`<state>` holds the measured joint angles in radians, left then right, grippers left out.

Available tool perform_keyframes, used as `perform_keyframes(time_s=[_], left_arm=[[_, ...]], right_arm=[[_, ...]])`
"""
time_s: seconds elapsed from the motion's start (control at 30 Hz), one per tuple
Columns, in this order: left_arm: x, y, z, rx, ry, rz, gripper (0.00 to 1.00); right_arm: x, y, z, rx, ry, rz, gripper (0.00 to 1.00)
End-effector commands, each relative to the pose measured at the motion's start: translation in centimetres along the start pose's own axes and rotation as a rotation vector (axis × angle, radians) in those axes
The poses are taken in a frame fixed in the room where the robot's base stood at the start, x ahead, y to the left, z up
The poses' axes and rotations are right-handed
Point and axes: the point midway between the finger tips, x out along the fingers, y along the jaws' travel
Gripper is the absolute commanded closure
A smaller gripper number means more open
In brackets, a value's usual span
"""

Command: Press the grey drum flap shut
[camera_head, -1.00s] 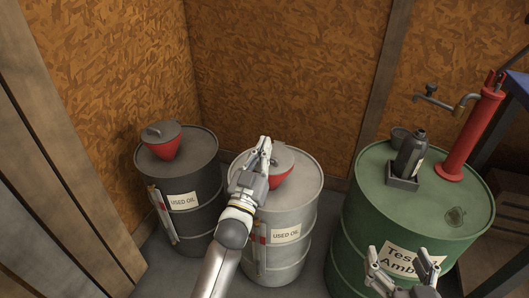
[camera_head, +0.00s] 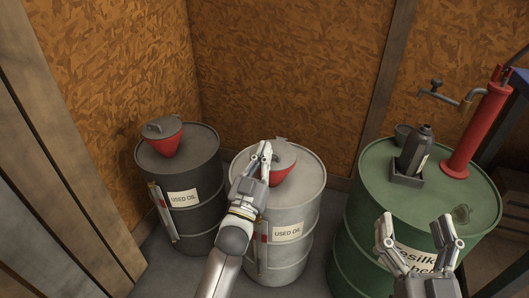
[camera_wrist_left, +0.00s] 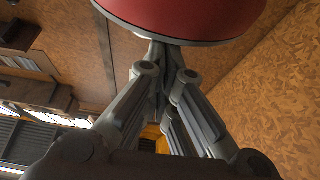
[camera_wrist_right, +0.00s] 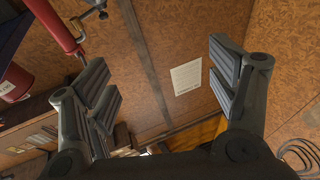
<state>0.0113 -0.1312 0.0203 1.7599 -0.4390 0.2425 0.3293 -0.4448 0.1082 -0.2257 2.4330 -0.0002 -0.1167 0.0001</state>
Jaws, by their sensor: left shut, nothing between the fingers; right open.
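The light grey drum (camera_head: 303,210) stands in the middle of the head view with a red funnel (camera_head: 284,178) on top. Its grey flap (camera_head: 286,158) seems to lie across the funnel mouth; I cannot tell whether it is fully down. My left gripper (camera_head: 265,147) is shut and empty, its tips at the flap's left side. In the left wrist view its tips (camera_wrist_left: 162,45) are close to the red funnel (camera_wrist_left: 190,14) and its grey rim; contact is unclear. My right gripper (camera_head: 415,225) is open and empty above the front of the green drum.
A dark drum (camera_head: 192,215) with its own red funnel (camera_head: 167,146) stands at the left. The green drum (camera_head: 365,205) at the right carries a dark bottle (camera_head: 415,150) and a red hand pump (camera_head: 478,130). Wooden walls close off the back and left.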

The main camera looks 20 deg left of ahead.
Motion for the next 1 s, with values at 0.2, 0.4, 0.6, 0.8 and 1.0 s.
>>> perform_keyframes(time_s=[0.2,0.4,0.6,0.8,1.0], left_arm=[[-0.1,0.0,0.2,0.000,-0.001,-0.001,1.00],[-0.2,0.0,0.2,0.000,-0.001,-0.001,1.00],[-0.2,0.0,0.2,0.000,-0.002,-0.001,1.00],[-0.2,0.0,0.2,0.000,-0.003,-0.001,1.00],[0.1,-0.1,-0.2,0.000,-0.002,0.000,1.00]], right_arm=[[0.0,0.0,-0.1,0.000,0.004,0.000,0.20],[0.0,0.0,-0.1,0.000,0.005,0.000,0.20],[0.0,0.0,-0.1,0.000,0.005,0.000,0.20],[0.0,0.0,-0.1,0.001,0.004,0.000,0.20],[-0.1,0.1,1.5,-0.001,-0.087,0.003,0.20]])
